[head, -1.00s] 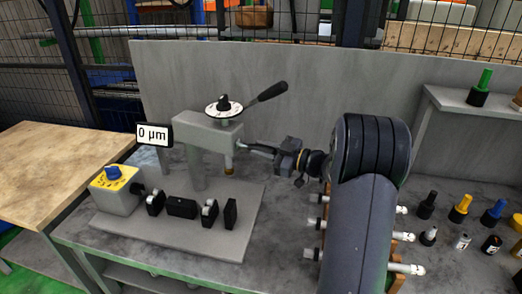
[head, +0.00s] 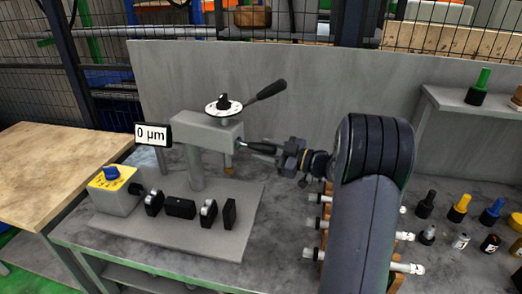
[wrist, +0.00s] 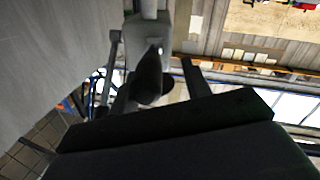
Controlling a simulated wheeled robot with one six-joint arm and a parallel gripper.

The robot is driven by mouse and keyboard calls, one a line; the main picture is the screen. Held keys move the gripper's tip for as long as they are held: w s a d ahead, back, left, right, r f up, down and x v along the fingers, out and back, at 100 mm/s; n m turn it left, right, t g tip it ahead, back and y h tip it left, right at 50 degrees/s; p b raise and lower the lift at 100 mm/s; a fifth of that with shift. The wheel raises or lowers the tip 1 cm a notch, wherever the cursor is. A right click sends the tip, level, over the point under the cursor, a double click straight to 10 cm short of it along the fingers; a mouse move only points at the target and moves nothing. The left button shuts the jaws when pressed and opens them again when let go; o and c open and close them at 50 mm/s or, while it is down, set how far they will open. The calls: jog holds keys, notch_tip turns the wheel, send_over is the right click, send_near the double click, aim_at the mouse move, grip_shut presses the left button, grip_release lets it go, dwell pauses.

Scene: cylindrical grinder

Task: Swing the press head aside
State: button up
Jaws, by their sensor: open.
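The press head (head: 208,132) is a grey block on a column, with a dial (head: 223,107) and a black-ended lever (head: 265,91) on top. A short handle (head: 258,147) with a silver rod and a dark grip sticks out of its right end. My gripper (head: 284,152) is at the outer end of this handle, to the right of the head. In the wrist view the dark round grip end (wrist: 150,85) shows between the two spread fingers (wrist: 157,95). The gripper is open; whether a finger touches the grip I cannot tell.
The base plate (head: 190,240) carries a yellow-topped control box (head: 115,188) and several black blocks. A display (head: 152,134) reads 0 µm. A rack with pins, and bottles and coloured-handled tools, stand on the right. A grey panel (head: 330,90) rises behind.

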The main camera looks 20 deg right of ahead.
jog(key=b+v, duration=0.1)
jog(key=v, duration=0.8)
jog(key=p+x, duration=0.1)
jog(key=x, duration=0.9)
jog(key=shift+w+a, duration=0.2)
jog(key=shift+a, duration=0.1)
jog(key=shift+s, duration=0.1)
